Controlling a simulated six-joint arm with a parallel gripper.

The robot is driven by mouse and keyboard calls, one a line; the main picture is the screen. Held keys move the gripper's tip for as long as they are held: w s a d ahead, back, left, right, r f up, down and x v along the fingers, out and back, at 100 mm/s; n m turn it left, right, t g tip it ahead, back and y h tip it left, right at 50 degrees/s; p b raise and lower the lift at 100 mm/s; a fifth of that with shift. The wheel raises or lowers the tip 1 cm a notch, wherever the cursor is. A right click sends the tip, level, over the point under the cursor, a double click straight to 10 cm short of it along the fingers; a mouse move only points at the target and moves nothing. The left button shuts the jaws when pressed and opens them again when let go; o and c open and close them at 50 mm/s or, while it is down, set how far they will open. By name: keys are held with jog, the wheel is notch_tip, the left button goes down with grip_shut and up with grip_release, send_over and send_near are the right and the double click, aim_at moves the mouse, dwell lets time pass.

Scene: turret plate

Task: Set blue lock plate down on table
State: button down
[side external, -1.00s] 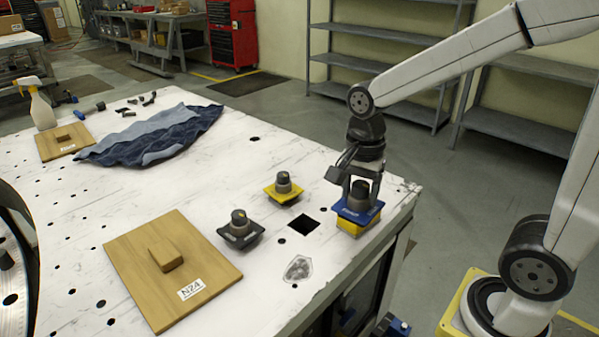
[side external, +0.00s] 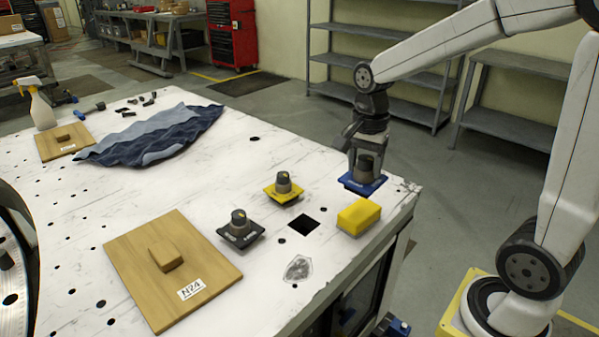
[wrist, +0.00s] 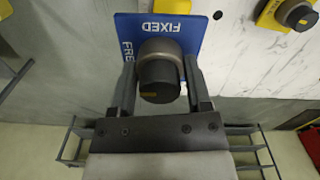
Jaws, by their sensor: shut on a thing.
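The blue lock plate (side external: 359,186) with its dark round knob is held by my gripper (side external: 366,157) near the table's right corner. My gripper's fingers are shut on the knob. In the wrist view the plate (wrist: 213,60) shows white lettering, "FIXED" and part of another word, with the knob between the fingers (wrist: 160,85). The plate is low over the white table (side external: 230,185), behind the yellow block (side external: 359,217). I cannot tell whether it touches the table.
A yellow plate (side external: 272,193) and a black plate (side external: 232,237), both with knobs, sit left of a square hole (side external: 303,225). A wooden board (side external: 200,262) lies at front left. A blue cloth (side external: 150,138) lies farther back. The table's right edge is close to the held plate.

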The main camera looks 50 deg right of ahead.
jog(key=shift+w+d+r, duration=0.15)
jog(key=shift+d, duration=0.4)
jog(key=shift+w+d+r, duration=0.1)
jog(key=shift+w+d, duration=0.05)
jog(key=shift+d, duration=0.35)
jog(key=shift+w+d+r, duration=0.15)
jog(key=shift+d, duration=0.4)
jog(key=shift+w, duration=0.1)
jog(key=w+d+f, duration=0.3)
jog(key=w+f, duration=0.6)
jog(key=w, duration=0.4)
jog(key=shift+f, duration=0.15)
jog(key=shift+f, duration=0.1)
jog(key=shift+w+f, duration=0.15)
jog(key=shift+w, duration=0.05)
jog(key=shift+f, duration=1.6)
jog(key=shift+f, duration=0.15)
